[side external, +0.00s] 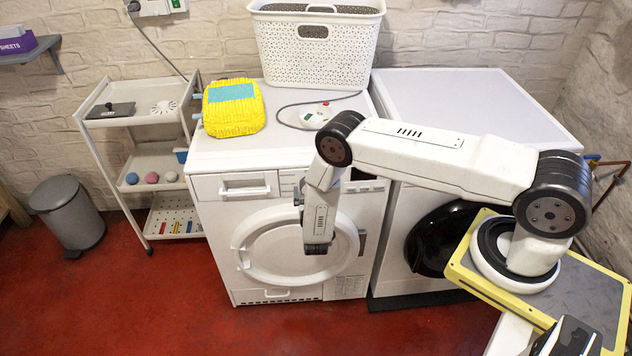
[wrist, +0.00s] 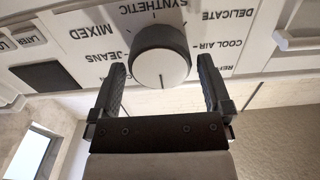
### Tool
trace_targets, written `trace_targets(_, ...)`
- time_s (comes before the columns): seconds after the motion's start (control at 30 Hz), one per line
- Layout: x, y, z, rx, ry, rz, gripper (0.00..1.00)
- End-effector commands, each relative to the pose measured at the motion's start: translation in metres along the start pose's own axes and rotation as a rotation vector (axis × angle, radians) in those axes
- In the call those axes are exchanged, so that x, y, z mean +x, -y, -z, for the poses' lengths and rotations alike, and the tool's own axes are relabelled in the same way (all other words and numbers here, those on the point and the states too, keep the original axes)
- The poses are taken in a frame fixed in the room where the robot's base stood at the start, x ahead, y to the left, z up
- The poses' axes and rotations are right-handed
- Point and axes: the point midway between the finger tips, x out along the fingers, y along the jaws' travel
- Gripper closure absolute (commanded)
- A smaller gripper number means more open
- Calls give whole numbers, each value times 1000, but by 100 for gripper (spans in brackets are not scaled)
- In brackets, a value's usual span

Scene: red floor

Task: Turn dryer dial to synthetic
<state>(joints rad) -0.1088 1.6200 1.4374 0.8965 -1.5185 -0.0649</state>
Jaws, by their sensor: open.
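The dial (wrist: 160,55) is a round knob with a black side and a pale face, seen close up in the wrist view. A dark line on its face points down in that picture. The printed word SYNTHETIC stands above the knob, with MIXED and JEANS to its left and DELICATE to its right. My gripper (wrist: 162,72) is open, its two black fingers on either side of the knob's lower part, with gaps visible. In the side view the dryer (side external: 213,225) is the left white machine. My arm hides the dial there and most of the gripper.
A second white machine (side external: 397,265) stands to the right of the dryer. A cart (side external: 118,150) and bin (side external: 67,213) stand left. The front floor is clear.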

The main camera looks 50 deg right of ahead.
Motion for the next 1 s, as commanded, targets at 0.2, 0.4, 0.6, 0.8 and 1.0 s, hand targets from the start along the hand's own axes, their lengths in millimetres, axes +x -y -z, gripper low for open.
trace_targets(0.2,12,0,0,-1,0,0,0)
trace_targets(0.4,12,0,0,-1,1,1,0)
trace_targets(0.6,12,0,0,-1,0,1,41)
trace_targets(0.8,12,0,0,0,0,0,75)
trace_targets(1.0,12,0,0,21,0,0,75)
